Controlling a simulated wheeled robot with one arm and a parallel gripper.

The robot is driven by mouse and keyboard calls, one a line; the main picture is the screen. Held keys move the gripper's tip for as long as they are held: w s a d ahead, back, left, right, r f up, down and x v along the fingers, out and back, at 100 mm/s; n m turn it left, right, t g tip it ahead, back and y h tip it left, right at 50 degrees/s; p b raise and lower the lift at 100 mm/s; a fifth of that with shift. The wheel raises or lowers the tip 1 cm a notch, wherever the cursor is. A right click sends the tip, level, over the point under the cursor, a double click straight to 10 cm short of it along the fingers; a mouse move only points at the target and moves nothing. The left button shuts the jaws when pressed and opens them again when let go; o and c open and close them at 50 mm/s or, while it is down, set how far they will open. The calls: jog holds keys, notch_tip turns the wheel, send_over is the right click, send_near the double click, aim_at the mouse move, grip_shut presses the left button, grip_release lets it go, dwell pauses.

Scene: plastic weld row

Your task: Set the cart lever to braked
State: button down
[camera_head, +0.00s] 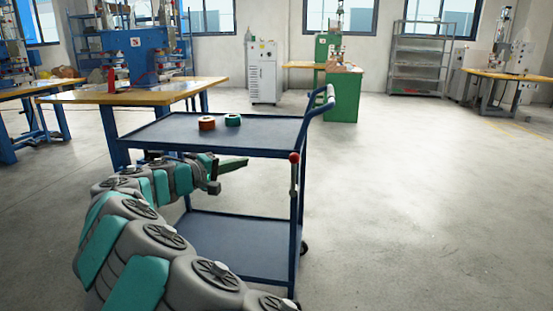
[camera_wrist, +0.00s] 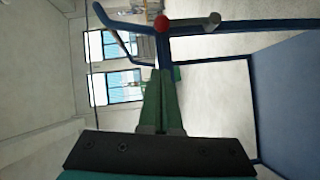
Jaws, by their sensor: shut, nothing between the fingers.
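The blue cart (camera_head: 165,137) stands in front of me with a top deck and a lower deck. Its lever has a red ball knob (camera_head: 294,158) at the front right corner post, with a grey rod (camera_head: 293,178) below it; the lever looks upright. In the wrist view the red knob (camera_wrist: 162,23) and rod (camera_wrist: 195,21) lie beyond my fingertips, rotated sideways. My gripper (camera_head: 245,161) is left of the lever, just below the top deck's height, apart from it. Its green fingers (camera_wrist: 161,75) are closed together and empty.
A red tape roll (camera_head: 207,123) and a green tape roll (camera_head: 233,120) lie on the top deck. The cart's push handle (camera_head: 320,105) rises at the right. A wooden-topped workbench (camera_head: 140,93) stands behind left. The floor right of the cart is clear.

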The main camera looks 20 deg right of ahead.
aim_at(291, 158)
jog(key=shift+w+d, duration=0.1)
dwell(0.3)
jog(key=x, duration=0.4)
jog(key=s+p+x, duration=0.1)
jog(key=x, duration=0.3)
jog(key=s+x, duration=0.1)
jog(key=x, duration=0.3)
jog(key=shift+d+f+p, duration=0.2)
jog(key=shift+d+p, duration=0.1)
jog(key=shift+d, duration=0.05)
jog(key=shift+s+d+f, duration=0.1)
jog(key=shift+d+f, duration=0.05)
jog(key=shift+d, duration=0.25)
jog(key=shift+s, duration=0.1)
jog(key=s+d+m+y+b, duration=0.1)
jog(key=d+b, duration=0.1)
jog(key=b, duration=0.1)
jog(key=shift+s+m, duration=0.1)
jog(key=shift+m, duration=0.2)
jog(key=s+d+f+m+t+y+b, duration=0.1)
jog(key=s+d+f+m+y+b, duration=0.1)
jog(key=s+d+m+y+b, duration=0.3)
jog(key=shift+s+d+m+t+y+b, duration=0.35)
jog(key=shift+d+b, duration=0.7)
jog(key=shift+d, duration=0.55)
